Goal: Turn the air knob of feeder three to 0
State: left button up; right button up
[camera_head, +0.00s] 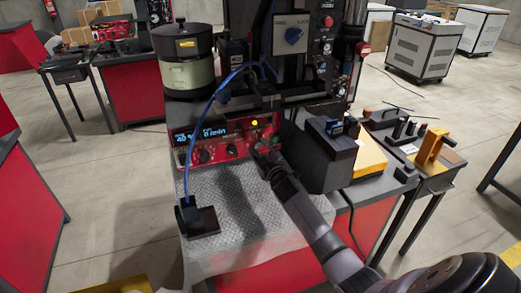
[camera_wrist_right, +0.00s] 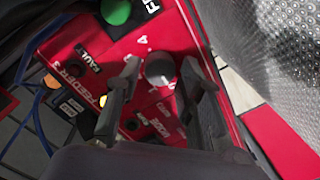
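The red feeder panel (camera_head: 215,143) stands at the back of the bench, with a lit blue display and a row of knobs. The wrist view shows its "FEEDER 3" lettering. A round grey knob (camera_wrist_right: 160,69) with white scale marks around it sits between the fingers of my right gripper (camera_wrist_right: 163,72). The fingers are apart, one on each side, with gaps visible; contact is not clear. I cannot read the knob's label or setting. In the head view my right gripper (camera_head: 264,150) covers the panel's right part. My left gripper is not in view.
A green button (camera_wrist_right: 115,10) is near the knob. A blue cable (camera_head: 192,150) runs down to a black block (camera_head: 198,219) on the textured bench mat (camera_head: 240,205). A dark box (camera_head: 325,155) stands close right of my gripper. A feeder bowl (camera_head: 187,60) stands behind left.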

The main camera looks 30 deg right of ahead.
jog(key=shift+o, duration=0.9)
jog(key=f+v, duration=0.1)
jog(key=v, duration=1.1)
jog(key=shift+r, duration=0.45)
